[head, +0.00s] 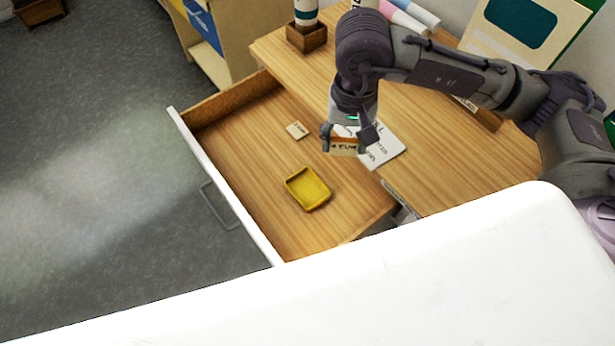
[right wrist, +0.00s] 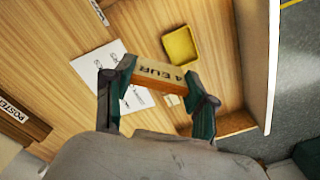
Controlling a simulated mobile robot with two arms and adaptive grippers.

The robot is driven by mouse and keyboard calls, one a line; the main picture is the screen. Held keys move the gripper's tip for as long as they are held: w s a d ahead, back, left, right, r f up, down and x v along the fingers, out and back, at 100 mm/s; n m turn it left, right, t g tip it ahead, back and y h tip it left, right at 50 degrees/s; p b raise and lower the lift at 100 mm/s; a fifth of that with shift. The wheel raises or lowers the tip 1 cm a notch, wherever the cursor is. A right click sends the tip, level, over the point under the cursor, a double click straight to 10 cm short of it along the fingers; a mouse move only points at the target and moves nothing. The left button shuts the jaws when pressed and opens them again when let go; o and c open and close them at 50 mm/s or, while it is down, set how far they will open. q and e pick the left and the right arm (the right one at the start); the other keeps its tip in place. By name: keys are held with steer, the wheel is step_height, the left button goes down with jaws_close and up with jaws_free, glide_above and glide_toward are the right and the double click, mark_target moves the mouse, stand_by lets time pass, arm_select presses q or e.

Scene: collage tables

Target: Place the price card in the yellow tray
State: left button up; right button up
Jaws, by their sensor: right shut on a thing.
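The price card (head: 344,146) is a small tan card with dark lettering and an orange-brown edge. My right gripper (head: 346,139) is shut on it and holds it up, near the drawer's inner side. In the right wrist view the card (right wrist: 158,76) spans between the two fingers. The yellow tray (head: 308,188) is shallow, looks empty and lies on the floor of the open drawer, below and left of the card in the head view. The tray also shows in the right wrist view (right wrist: 181,45), beyond the card and apart from it. My left gripper is not in view.
The drawer (head: 250,150) is pulled out, with a white front. Another small card (head: 297,130) lies inside it. A white printed sheet (head: 385,150) lies on the wooden table (head: 430,125). A wooden holder (head: 306,38) stands at the back. A white surface fills the foreground.

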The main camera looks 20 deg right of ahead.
step_height(320, 180, down, 2)
steer(key=a+m+b, duration=0.2)
steer(key=a+m, duration=0.1)
steer(key=m, duration=0.3)
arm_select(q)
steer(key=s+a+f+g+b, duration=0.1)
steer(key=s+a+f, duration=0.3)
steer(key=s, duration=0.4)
arm_select(e)
steer(key=m+b, duration=0.4)
steer(key=m, duration=1.7)
glide_above(304, 186)
step_height(304, 186, down, 10)
steer(key=shift+m, duration=0.3)
step_height(304, 186, down, 6)
steer(key=shift+s+r+p, duration=0.1)
steer(key=shift+r+p, duration=0.15)
steer(key=shift+p, duration=0.3)
step_height(304, 186, down, 4)
steer(key=shift+f, duration=0.1)
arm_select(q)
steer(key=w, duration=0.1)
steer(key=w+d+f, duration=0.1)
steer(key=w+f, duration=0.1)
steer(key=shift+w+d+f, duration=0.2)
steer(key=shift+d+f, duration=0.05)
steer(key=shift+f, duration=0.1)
arm_select(e)
steer(key=shift+f, duration=0.1)
